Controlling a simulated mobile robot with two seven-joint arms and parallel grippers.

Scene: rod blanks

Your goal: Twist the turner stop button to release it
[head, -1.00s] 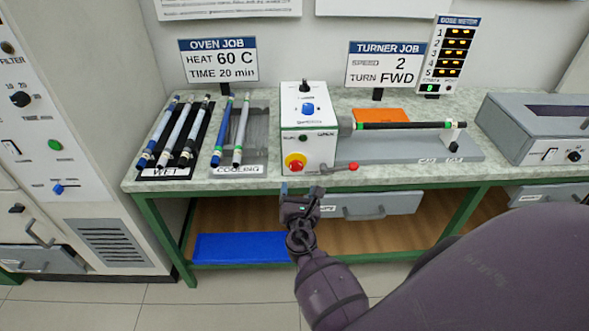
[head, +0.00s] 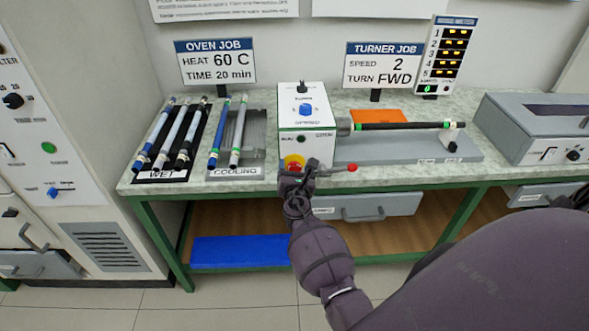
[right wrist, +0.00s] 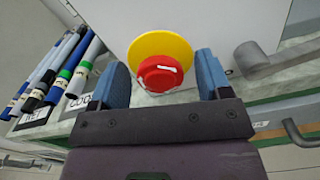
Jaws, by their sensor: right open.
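The turner (head: 304,108) is a white box with a green band and a blue speed knob (head: 305,110), standing on the bench. Its red stop button sits on a yellow disc (head: 293,160) low on the front face, and my gripper partly covers it in the head view. In the right wrist view the red stop button (right wrist: 160,73) shows whole, with white marks on its face, in front of the yellow disc (right wrist: 163,45). My right gripper (head: 298,170) is open. Its blue fingertips (right wrist: 160,78) stand to the left and right of the button with gaps on both sides. My left gripper is not in view.
A red-tipped lever (head: 352,168) sticks out just right of my gripper. A rod (head: 400,126) with green bands is mounted on the turner. Several rods lie on the wet rack (head: 160,175) and the cooling rack (head: 235,171) to the left. A drawer (head: 380,207) is below the bench top.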

